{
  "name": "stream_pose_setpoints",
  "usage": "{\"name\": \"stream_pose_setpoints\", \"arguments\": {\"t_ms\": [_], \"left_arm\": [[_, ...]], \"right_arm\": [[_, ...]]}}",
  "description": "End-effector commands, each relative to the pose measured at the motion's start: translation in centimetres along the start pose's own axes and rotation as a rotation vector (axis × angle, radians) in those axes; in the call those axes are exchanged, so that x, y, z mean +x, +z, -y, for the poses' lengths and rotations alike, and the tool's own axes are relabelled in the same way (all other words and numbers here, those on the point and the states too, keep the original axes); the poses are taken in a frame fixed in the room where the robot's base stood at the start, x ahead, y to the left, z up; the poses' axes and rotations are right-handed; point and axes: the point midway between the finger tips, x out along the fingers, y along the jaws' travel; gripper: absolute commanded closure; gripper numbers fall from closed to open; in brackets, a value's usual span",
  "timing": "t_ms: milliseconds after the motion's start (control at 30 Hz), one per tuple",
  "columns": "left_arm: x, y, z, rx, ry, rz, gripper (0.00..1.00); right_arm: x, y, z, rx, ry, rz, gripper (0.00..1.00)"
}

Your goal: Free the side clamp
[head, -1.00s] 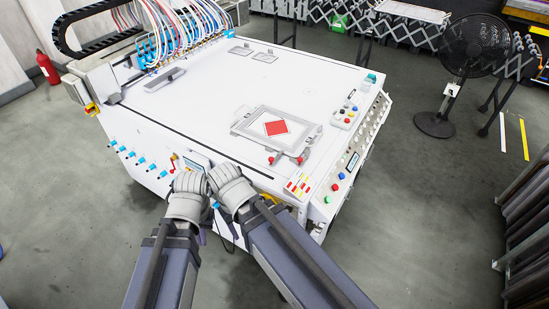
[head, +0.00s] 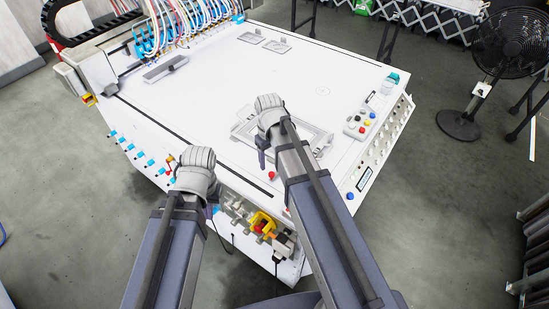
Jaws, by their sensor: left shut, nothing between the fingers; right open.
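A grey rectangular frame (head: 243,130) lies on the white machine table (head: 215,85), partly hidden behind my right gripper and forearm. A red knob (head: 272,176) shows at the frame's near side. I cannot tell for sure which part is the side clamp. My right gripper (head: 268,104) is over the frame, open; its fingers are mostly hidden from this view. My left gripper (head: 197,160) is shut and empty by the table's front edge, next to the blue-handled valves, apart from the frame.
Blue-handled valves (head: 150,163) line the front face. A yellow fitting (head: 262,222) sits under the front edge. A button box (head: 359,124) stands right of the frame. Tubes and nozzles (head: 180,25) fill the back left. A fan (head: 512,42) stands on the floor at right.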

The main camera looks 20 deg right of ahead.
Motion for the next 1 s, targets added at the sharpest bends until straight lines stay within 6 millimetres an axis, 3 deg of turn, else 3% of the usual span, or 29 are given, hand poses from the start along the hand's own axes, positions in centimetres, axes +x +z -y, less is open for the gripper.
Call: {"name": "stream_pose_setpoints", "arguments": {"t_ms": [467,1000], "left_arm": [[0.8,0.0,-0.1,0.000,0.000,0.000,1.00],[6.9,-0.4,-0.7,-0.001,0.000,0.000,1.00]], "right_arm": [[0.8,-0.3,-0.7,-0.001,-0.003,-0.004,0.40],[7.0,-0.3,-0.7,-0.001,-0.003,-0.004,0.40]]}}
